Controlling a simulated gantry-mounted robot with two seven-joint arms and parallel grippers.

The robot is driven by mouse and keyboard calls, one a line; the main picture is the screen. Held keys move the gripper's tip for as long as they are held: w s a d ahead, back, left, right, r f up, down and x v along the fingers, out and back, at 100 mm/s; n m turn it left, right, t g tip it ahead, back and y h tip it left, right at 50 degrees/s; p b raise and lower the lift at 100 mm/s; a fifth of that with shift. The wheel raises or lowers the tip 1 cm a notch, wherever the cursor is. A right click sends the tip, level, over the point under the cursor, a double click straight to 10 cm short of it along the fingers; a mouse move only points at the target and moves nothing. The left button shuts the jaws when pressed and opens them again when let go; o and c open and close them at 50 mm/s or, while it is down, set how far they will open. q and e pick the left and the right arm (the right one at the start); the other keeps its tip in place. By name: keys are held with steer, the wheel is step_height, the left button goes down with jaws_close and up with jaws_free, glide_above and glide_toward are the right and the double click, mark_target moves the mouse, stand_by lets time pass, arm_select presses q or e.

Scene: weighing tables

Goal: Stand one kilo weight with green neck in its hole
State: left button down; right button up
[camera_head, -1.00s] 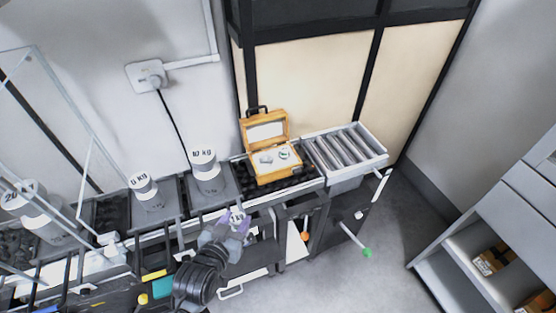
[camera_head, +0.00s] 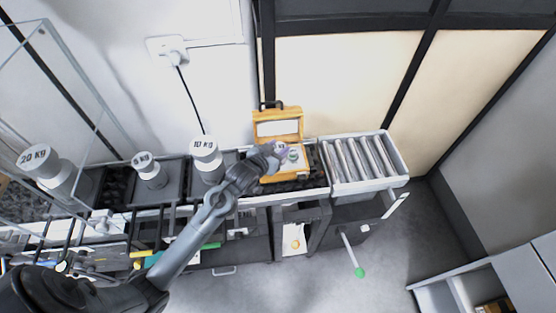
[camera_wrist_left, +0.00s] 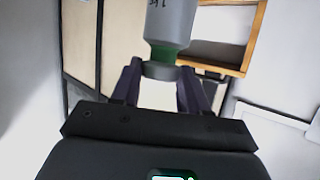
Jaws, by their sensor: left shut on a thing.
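My left gripper (camera_wrist_left: 160,88) is shut on the one kilo weight (camera_wrist_left: 170,22), a grey cylinder with a green neck. In the left wrist view the fingers flank its knob and neck, and its body extends away from the gripper. In the head view my left gripper (camera_head: 280,151) is over the open wooden case (camera_head: 300,171), largely hiding the held weight. A small green mark (camera_head: 293,155) shows just right of the fingers. The hole itself is hidden, and I cannot tell whether the weight touches the case. My right gripper is not in view.
The open lid (camera_head: 278,128) rises behind the gripper. A roller tray (camera_head: 362,160) stands right of the case. A 10 kg weight (camera_head: 207,158) and other large weights, including a 20 kg one (camera_head: 48,170), stand to the left. Open floor lies at front right.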

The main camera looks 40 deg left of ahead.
arm_select(q)
steer(key=shift+w+a+f+b, duration=0.3)
steer(key=shift+a+f, duration=0.5)
steer(key=shift+f, duration=0.65)
steer(key=shift+w+a+f+b, duration=0.1)
steer(key=shift+w+a+f, duration=0.35)
steer(key=shift+a+f, duration=0.7)
steer(key=shift+w+a+f+b, duration=0.15)
steer(key=shift+w+a+f, duration=0.3)
steer(key=shift+f, duration=1.25)
steer(key=shift+s, duration=0.1)
steer(key=c, duration=0.9)
jaws_free()
steer(key=shift+f+n, duration=0.3)
steer(key=o, duration=0.3)
steer(key=shift+a, duration=0.1)
steer(key=shift+o, duration=0.2)
steer(key=shift+r, duration=0.1)
